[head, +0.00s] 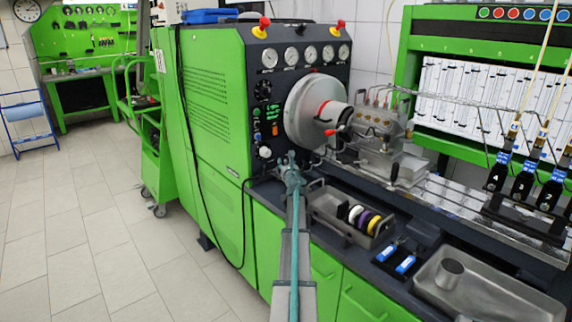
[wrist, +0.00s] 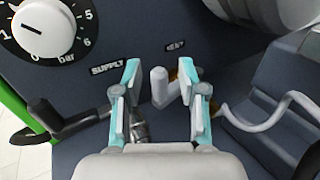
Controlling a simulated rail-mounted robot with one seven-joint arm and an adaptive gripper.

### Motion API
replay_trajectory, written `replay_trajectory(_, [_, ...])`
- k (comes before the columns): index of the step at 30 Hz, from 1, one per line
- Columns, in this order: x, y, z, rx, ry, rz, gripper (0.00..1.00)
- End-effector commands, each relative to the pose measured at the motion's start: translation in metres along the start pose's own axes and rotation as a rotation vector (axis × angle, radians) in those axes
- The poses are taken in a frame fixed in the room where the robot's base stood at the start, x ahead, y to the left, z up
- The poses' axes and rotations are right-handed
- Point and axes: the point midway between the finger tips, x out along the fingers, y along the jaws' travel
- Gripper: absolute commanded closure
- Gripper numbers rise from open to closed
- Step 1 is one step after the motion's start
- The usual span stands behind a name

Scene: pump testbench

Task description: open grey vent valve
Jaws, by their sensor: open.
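The grey vent valve handle (wrist: 159,88) is a short rounded lever under the VENT label (wrist: 175,46) in the wrist view. My gripper (wrist: 158,78) is open, with its teal fingertips on either side of this handle. There is a clear gap at the left finger, and the right finger is closer; I cannot tell if it touches. Brass of a fitting shows behind the right finger, and the valve body is mostly hidden. In the head view my gripper (head: 291,172) is at the lower front of the machine panel and hides the valve.
A black supply lever (wrist: 62,120) is left of the fingers, under the SUPPLY label (wrist: 107,68). A pressure dial (wrist: 45,27) is above it. A grey curved pipe (wrist: 262,118) is at the right. The metal tray with coloured rings (head: 345,215) is right of my arm.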

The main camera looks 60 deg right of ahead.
Motion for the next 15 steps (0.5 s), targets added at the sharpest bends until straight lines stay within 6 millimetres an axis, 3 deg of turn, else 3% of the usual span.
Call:
replay_trajectory(8, [-0.029, 0.001, 0.000, 0.000, 0.000, 0.000, 0.59])
replay_trajectory(15, [-0.076, 0.001, 0.000, 0.000, 0.000, -0.001, 0.59])
